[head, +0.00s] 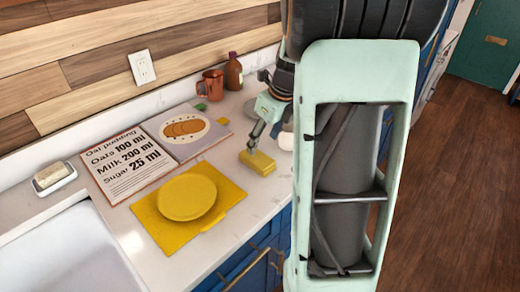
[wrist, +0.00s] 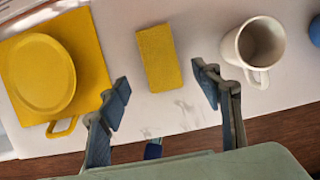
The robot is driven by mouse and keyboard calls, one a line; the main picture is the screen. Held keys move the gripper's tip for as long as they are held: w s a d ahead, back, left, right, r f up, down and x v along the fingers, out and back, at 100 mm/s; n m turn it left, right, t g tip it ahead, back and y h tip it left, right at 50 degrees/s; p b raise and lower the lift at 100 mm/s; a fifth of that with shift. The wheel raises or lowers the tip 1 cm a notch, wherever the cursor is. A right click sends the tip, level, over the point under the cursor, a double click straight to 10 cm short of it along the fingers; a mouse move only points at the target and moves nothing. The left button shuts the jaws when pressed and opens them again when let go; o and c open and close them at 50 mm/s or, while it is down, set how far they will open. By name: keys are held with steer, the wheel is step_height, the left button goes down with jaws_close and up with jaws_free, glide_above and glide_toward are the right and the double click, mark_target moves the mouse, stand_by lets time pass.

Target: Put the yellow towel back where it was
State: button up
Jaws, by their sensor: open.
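A small yellow folded block, which looks like the yellow towel (head: 257,163), lies flat on the pale counter near its front edge. In the wrist view the towel (wrist: 158,57) sits ahead of my fingertips, roughly centred between them, with clear counter on both sides. My gripper (head: 265,132) is above and just behind the towel in the head view. In the wrist view my gripper (wrist: 163,85) has its fingers wide apart with nothing between them. No contact with the towel shows.
Left of the towel, a yellow plate (head: 187,196) rests on a yellow square mat (head: 152,218) with a loop. A white mug (wrist: 258,48) stands right of the towel. A recipe board (head: 125,160), copper mug (head: 210,84) and brown bottle (head: 233,72) are farther back.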

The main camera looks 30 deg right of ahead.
steer(key=v, duration=0.4)
steer(key=shift+r, duration=0.1)
stand_by(0.4)
